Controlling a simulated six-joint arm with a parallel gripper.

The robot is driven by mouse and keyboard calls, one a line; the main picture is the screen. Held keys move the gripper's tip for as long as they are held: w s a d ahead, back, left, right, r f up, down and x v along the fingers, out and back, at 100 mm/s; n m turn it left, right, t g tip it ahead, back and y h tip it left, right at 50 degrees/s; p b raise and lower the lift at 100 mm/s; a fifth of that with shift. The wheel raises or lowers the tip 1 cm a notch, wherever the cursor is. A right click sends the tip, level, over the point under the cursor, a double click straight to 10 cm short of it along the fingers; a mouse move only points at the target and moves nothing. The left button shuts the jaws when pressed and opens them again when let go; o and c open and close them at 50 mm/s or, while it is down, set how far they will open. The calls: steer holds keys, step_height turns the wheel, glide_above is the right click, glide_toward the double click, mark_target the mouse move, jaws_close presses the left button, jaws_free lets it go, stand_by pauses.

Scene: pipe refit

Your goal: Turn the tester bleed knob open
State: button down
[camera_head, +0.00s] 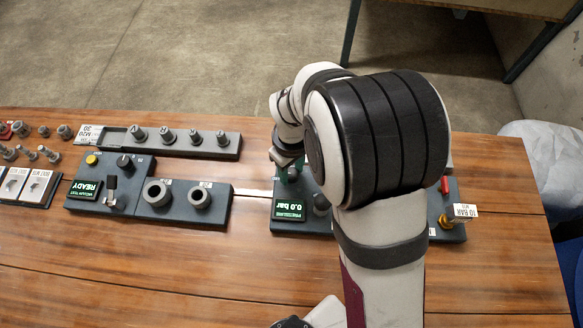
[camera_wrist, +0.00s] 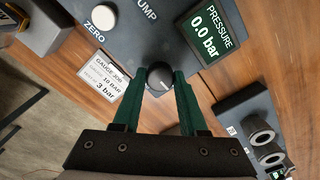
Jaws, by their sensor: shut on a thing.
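The tester panel (camera_head: 281,226) is a dark grey block on the right half of the bench. Its pressure display (camera_head: 290,209) reads 0.0 bar; it also shows in the wrist view (camera_wrist: 211,33). In the wrist view a round black knob (camera_wrist: 158,75) with a light pointer mark sits near the panel's edge. My gripper (camera_wrist: 160,82) has its green fingers shut on this knob, one on each side. The knob's own label is hidden. In the head view my gripper (camera_head: 289,174) is at the panel's far left part, largely covered by my arm.
The wrist view shows a white ZERO button (camera_wrist: 104,17), the word PUMP and a gauge job card (camera_wrist: 104,76). Left of the tester stands a vacuum test block (camera_head: 110,208) reading READY, with two sockets beside it. A fittings rack (camera_head: 180,147) lies behind. The front bench is clear.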

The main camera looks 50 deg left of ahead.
mark_target(292, 173)
steer(key=shift+c, duration=2.2)
jaws_free()
step_height(292, 173, up, 16)
steer(key=shift+f, duration=0.1)
